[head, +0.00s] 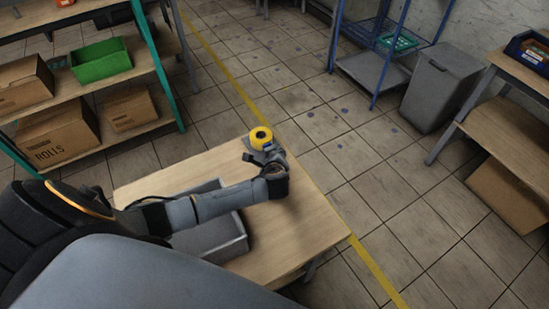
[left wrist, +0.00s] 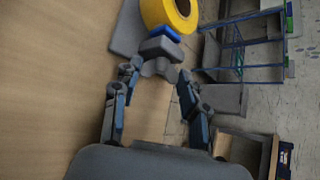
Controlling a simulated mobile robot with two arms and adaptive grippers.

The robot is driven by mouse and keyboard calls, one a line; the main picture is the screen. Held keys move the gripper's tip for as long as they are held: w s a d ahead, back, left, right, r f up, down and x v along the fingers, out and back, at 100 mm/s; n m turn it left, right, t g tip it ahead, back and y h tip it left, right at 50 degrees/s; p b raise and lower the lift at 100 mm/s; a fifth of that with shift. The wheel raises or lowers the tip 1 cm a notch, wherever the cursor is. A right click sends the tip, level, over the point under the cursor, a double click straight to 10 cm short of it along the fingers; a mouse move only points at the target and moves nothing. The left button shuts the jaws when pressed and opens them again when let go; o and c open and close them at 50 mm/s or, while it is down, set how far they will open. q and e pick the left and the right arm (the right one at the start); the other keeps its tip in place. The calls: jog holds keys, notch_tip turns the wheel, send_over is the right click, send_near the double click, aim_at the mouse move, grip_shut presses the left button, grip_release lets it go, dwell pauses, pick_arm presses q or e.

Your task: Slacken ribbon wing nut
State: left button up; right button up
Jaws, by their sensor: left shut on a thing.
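A yellow ribbon roll (head: 261,138) sits on its holder near the far edge of the wooden table. It also shows at the top of the left wrist view (left wrist: 168,12), above a blue part (left wrist: 160,33) and a grey base plate (left wrist: 126,34). A grey, winged piece, the wing nut (left wrist: 160,49), is in front of the blue part. My left gripper (left wrist: 158,72) has its two fingers on either side of the nut and is shut on it. In the head view my left gripper (head: 270,157) hides the nut. My right gripper is not in view.
A grey tray (head: 241,243) lies on the table (head: 300,225), under my left arm. The table's right part is bare. A shelf with a green bin (head: 101,60) and cartons stands left. A grey waste bin (head: 440,88) and blue rack (head: 332,45) stand beyond the open floor.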

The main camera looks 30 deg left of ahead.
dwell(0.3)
pick_arm(q)
jog(key=o, duration=1.2)
jog(key=shift+c, duration=0.2)
jog(key=shift+s, duration=0.1)
jog(key=v, duration=1.2)
jog(key=shift+s+f, duration=0.1)
jog(key=shift+f, duration=0.05)
